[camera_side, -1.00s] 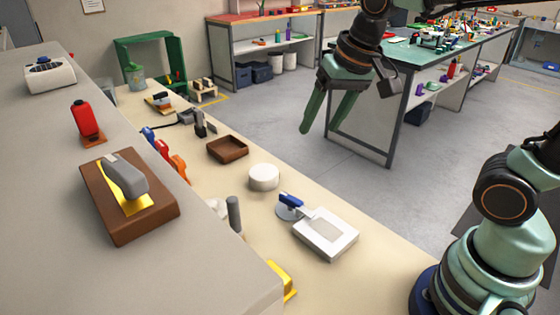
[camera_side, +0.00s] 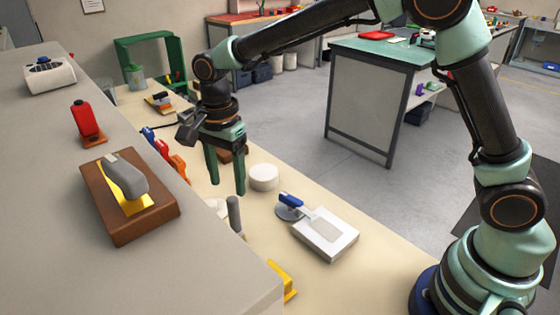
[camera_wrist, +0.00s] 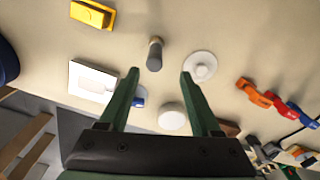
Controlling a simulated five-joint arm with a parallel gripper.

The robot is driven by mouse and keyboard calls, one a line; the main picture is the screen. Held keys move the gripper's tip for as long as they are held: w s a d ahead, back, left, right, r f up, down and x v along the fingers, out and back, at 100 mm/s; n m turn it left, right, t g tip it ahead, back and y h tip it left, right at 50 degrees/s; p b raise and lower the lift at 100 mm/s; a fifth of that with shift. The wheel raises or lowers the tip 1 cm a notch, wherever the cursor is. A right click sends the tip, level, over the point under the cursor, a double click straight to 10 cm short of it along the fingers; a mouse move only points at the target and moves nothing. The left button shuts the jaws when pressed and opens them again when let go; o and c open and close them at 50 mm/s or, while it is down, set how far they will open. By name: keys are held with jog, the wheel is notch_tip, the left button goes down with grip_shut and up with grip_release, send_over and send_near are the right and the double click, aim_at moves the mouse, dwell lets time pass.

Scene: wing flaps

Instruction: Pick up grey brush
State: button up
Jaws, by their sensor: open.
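A grey upright cylinder (camera_side: 234,212), which looks like the grey brush's handle, stands on the beige bench. Its lower end is partly hidden by the grey ledge in the side view, and I see no bristles. My gripper (camera_side: 227,187) points down with its green fingers apart and empty, just above and behind the grey brush in that view. In the wrist view the grey brush (camera_wrist: 155,54) shows just beyond the gap between the fingertips (camera_wrist: 160,73), apart from both.
A white disc (camera_wrist: 198,67) lies close to the brush. A white round block (camera_side: 264,177) and a white box (camera_side: 326,236) with a blue-handled tool (camera_side: 290,200) are nearby. A yellow object (camera_side: 283,281) lies in front. The grey ledge (camera_side: 215,260) rises on the left.

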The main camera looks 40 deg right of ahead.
aim_at(230, 197)
notch_tip(230, 197, down, 5)
jog(key=shift+f, duration=0.15)
jog(key=f, duration=0.2)
jog(key=s+f, duration=0.1)
jog(key=f, duration=0.1)
jog(key=shift+f, duration=0.6)
grip_shut()
